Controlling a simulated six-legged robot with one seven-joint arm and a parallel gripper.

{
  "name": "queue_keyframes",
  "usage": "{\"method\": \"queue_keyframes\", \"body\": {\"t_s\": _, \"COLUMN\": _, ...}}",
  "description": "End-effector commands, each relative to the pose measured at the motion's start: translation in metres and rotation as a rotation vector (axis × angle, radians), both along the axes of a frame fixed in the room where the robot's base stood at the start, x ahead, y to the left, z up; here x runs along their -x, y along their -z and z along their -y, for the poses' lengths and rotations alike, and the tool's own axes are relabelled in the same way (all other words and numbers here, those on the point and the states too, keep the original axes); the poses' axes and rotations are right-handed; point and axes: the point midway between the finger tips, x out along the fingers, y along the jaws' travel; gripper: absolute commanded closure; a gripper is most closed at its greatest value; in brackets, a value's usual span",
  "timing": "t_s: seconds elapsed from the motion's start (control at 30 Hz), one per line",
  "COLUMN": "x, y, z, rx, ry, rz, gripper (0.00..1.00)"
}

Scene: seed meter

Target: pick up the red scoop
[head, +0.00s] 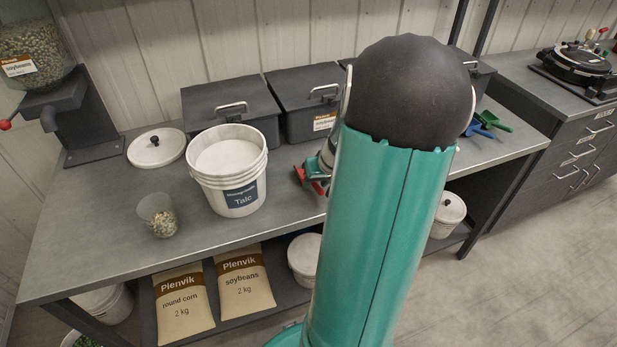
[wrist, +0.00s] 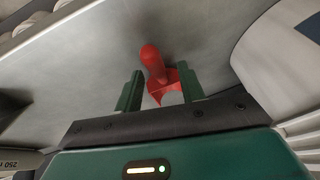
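The red scoop (wrist: 153,63) lies on the grey bench top in the wrist view. Its rounded handle points away from my gripper and its flared end is nearer. My gripper (wrist: 158,90) has its two green fingers apart, one on each side of the scoop. I see a gap between the fingers and the scoop, and no clear contact. In the head view a bit of the red scoop (head: 317,187) shows beside my arm at the middle of the bench. My arm hides most of the gripper there.
A white Talc bucket (head: 241,196) stands left of the scoop. A clear cup of seeds (head: 158,215) and a white lid (head: 157,148) are farther left. Dark lidded bins (head: 232,100) line the back. Blue and green scoops (head: 493,119) lie to the right.

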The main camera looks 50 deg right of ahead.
Motion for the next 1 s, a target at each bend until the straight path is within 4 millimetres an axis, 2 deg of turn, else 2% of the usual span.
{"method": "queue_keyframes", "body": {"t_s": 0.27, "x": -0.0027, "y": 0.0047, "z": 0.0006, "rx": 0.001, "ry": -0.001, "rz": 0.001, "gripper": 0.61}}
{"method": "queue_keyframes", "body": {"t_s": 0.5, "x": -0.0025, "y": 0.0046, "z": 0.0005, "rx": 0.002, "ry": 0.0, "rz": 0.0, "gripper": 1.0}}
{"method": "queue_keyframes", "body": {"t_s": 0.87, "x": -0.0025, "y": 0.0037, "z": 0.0007, "rx": 0.002, "ry": 0.0, "rz": 0.001, "gripper": 1.0}}
{"method": "queue_keyframes", "body": {"t_s": 1.0, "x": -0.0026, "y": -0.0027, "z": 0.0013, "rx": 0.005, "ry": 0.0, "rz": 0.001, "gripper": 1.0}}
